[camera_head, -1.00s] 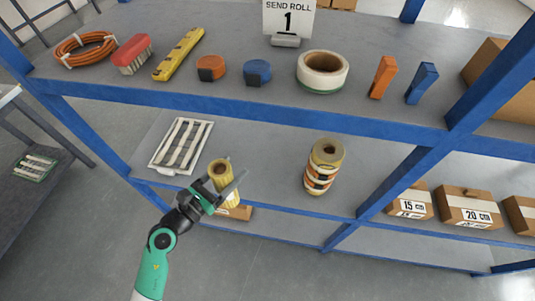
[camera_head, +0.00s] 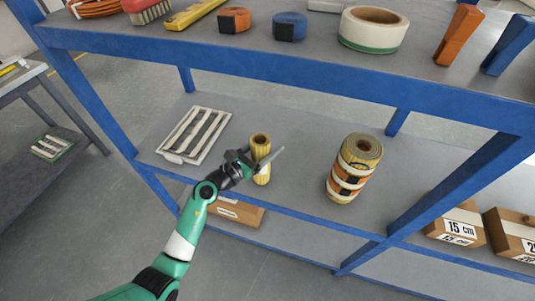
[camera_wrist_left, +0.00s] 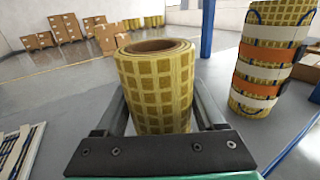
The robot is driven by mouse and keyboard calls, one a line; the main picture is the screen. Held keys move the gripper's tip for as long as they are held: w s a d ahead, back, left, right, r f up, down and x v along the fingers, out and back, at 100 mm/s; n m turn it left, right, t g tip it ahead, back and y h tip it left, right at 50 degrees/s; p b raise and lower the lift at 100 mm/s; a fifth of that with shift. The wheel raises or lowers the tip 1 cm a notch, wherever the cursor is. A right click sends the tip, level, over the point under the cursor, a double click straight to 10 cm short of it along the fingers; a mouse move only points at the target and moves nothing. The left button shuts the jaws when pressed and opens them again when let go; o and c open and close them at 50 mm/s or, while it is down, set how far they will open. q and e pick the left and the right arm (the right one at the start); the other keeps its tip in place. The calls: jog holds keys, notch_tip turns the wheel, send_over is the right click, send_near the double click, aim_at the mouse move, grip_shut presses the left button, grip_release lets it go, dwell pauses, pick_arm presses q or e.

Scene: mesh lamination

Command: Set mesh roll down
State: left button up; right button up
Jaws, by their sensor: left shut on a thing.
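A small yellow mesh roll (camera_head: 261,158) stands upright at the middle shelf (camera_head: 295,185), near its front edge. In the left wrist view the roll (camera_wrist_left: 158,85) fills the space between the fingers, its open core at the top. My left gripper (camera_head: 263,160) is shut on this roll. I cannot tell whether the roll's base touches the shelf. A larger mesh roll (camera_head: 354,168) wrapped in orange and white bands stands to the right; it also shows in the left wrist view (camera_wrist_left: 270,60). My right gripper is not in view.
A striped tray (camera_head: 195,135) lies left of the roll on the same shelf. A blue beam (camera_head: 270,65) and upper shelf with tape and tools are above. Cardboard boxes (camera_head: 455,225) sit at right, and another box (camera_head: 237,211) is below. Bare shelf lies between the two rolls.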

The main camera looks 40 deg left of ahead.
pick_arm(q)
jog(key=shift+f, duration=0.75)
jog(key=o, duration=1.5)
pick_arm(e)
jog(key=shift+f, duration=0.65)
pick_arm(q)
jog(key=shift+r, duration=0.1)
jog(key=shift+s+r, duration=0.15)
jog(key=shift+s, duration=0.05)
jog(key=s+p, duration=0.3)
jog(key=s, duration=0.8)
jog(key=shift+s+a+p, duration=0.1)
jog(key=shift+s+p, duration=0.2)
jog(key=shift+s, duration=0.1)
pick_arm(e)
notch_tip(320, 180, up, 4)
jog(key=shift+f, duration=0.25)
